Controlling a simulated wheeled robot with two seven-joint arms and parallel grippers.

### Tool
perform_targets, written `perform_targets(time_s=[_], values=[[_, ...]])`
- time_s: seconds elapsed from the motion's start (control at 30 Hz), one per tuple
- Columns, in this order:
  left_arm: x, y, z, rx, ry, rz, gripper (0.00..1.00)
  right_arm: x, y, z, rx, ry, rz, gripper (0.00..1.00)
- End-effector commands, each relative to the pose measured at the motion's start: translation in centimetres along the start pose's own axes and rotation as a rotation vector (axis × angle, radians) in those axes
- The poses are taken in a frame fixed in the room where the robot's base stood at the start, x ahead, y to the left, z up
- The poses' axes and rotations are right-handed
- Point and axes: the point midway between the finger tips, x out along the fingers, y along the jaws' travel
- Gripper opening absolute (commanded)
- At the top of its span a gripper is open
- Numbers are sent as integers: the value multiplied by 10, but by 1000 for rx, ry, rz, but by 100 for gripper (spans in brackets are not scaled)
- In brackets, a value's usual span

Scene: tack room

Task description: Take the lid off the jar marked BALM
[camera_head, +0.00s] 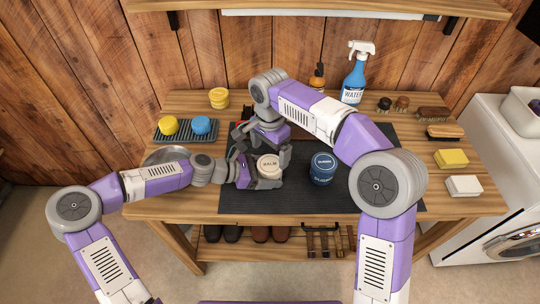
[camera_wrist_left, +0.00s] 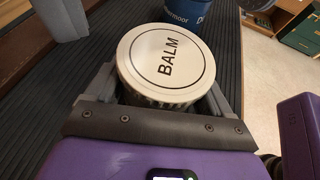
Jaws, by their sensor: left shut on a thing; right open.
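The BALM jar (camera_head: 269,164) stands on the dark mat, its round cream lid (camera_wrist_left: 167,62) marked BALM on top. My left gripper (camera_head: 262,176) comes in low from the left and is shut on the jar. In the left wrist view its fingers sit on both sides, just below the lid's ribbed edge; the jar's body is mostly hidden. The lid is on the jar. My right gripper (camera_head: 274,147) is open, reaching down just behind and above the jar, with no clear contact seen. Its grey fingers show partly at the top of the wrist view.
A blue jar (camera_head: 323,168) stands right of the BALM jar on the dark mat (camera_head: 340,200). A spray bottle (camera_head: 354,80), brushes (camera_head: 445,131) and sponges (camera_head: 452,159) line the back and right.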

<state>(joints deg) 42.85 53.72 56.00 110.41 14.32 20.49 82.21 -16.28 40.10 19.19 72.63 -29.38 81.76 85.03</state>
Motion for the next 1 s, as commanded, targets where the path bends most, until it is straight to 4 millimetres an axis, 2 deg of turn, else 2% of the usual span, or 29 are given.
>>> perform_targets(time_s=[0.27,0.3,0.4,0.67,0.77,1.0], values=[[0,0,1,0,-1,0,0,-4,0,0,-1,0,0,100],[0,0,1,1,-1,0,86,-4,0,0,-1,0,0,100],[0,0,0,0,-1,0,100,-4,0,0,-1,0,0,100],[-3,0,0,0,0,1,100,-5,0,0,-1,0,0,100],[-15,1,1,-2,1,4,100,-9,0,0,-1,0,0,100],[-56,1,2,-1,1,4,100,-22,0,0,-1,0,0,100]])
